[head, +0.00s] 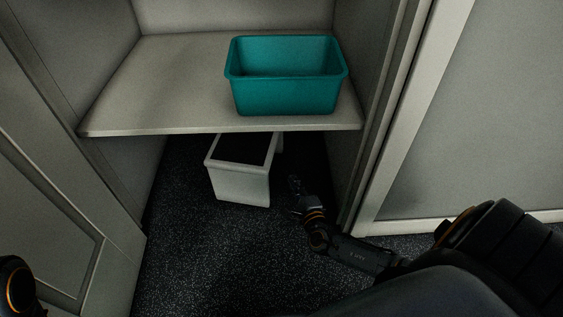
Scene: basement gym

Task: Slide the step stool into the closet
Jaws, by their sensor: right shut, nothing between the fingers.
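The step stool (240,186) is a small pale stool with a dark top. It stands on the closet floor under the shelf, and its rear part is hidden by the shelf and shadow. The closet (120,90) is open, with grey side walls. My right gripper (296,186) is shut and empty, low near the floor just right of the stool, with a small gap seeming to lie between them. My left gripper is not in view; only a bit of my left arm shows at the lower left corner.
A teal bin (288,98) sits on the closet shelf (170,85) above the stool. An open door panel (60,220) stands at left. A door frame (415,110) and wall (500,130) bound the right. Dark speckled floor (200,260) in front is clear.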

